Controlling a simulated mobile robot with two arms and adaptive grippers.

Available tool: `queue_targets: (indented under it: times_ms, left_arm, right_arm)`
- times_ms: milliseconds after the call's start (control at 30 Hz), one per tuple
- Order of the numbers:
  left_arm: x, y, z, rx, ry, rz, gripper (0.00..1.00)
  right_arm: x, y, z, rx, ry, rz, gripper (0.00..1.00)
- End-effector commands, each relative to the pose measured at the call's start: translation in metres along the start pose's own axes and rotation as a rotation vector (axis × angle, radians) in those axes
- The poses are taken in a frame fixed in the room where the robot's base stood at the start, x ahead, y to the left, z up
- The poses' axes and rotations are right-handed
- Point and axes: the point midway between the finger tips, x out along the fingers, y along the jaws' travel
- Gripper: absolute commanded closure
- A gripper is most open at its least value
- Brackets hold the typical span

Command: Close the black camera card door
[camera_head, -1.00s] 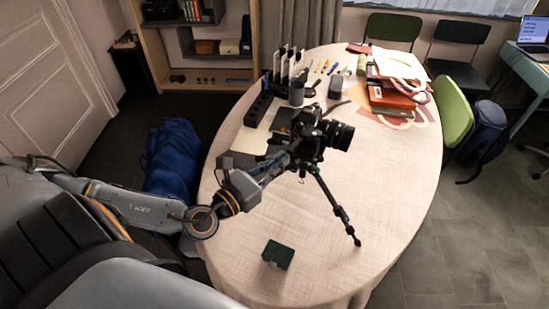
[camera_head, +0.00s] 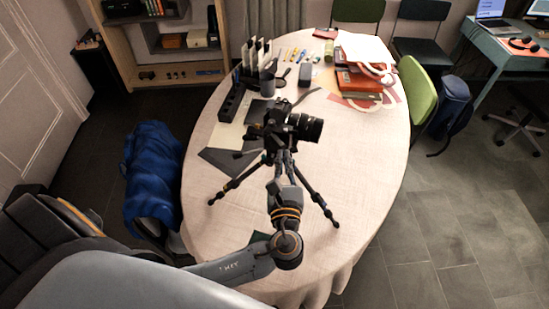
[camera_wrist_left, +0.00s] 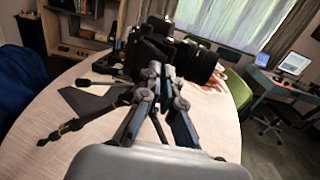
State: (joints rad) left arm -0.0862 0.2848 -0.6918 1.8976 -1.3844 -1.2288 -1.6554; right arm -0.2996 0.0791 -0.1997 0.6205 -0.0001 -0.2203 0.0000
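The black camera (camera_head: 285,125) stands on a tripod (camera_head: 322,205) on the table, its lens pointing right. It also shows in the left wrist view (camera_wrist_left: 150,48), just beyond the fingers. The card door cannot be made out on the dark body in either view. My left gripper (camera_head: 281,160) is in front of the camera, just below its body. In the left wrist view my left gripper (camera_wrist_left: 160,70) has its fingertips together, with nothing seen between them. Whether they touch the camera or tripod head cannot be told. My right gripper is not in view.
The oval table (camera_head: 350,150) is bare right of the tripod. A black holder (camera_head: 232,100), a cup (camera_head: 268,83) and red boxes (camera_head: 358,82) stand behind.

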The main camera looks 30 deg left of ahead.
Motion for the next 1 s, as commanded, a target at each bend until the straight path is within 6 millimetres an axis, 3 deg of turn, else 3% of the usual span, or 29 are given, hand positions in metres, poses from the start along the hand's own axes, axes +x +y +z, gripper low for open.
queue_targets:
  times_ms: [367, 500, 833, 1000]
  left_arm:
    - [0.016, -0.027, 0.000, -0.004, 0.003, 0.359, 1.00]
    - [0.015, -0.023, 0.000, 0.000, -0.001, 0.347, 0.74]
    - [0.013, -0.023, 0.000, -0.001, -0.001, 0.344, 0.74]
    - [-0.007, -0.031, -0.001, -0.003, 0.002, 0.343, 0.74]
  right_arm:
    - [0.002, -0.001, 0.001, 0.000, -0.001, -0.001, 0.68]
    - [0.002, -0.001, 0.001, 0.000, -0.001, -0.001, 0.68]
    - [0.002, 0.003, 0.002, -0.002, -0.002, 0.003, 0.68]
    - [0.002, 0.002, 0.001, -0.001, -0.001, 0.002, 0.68]
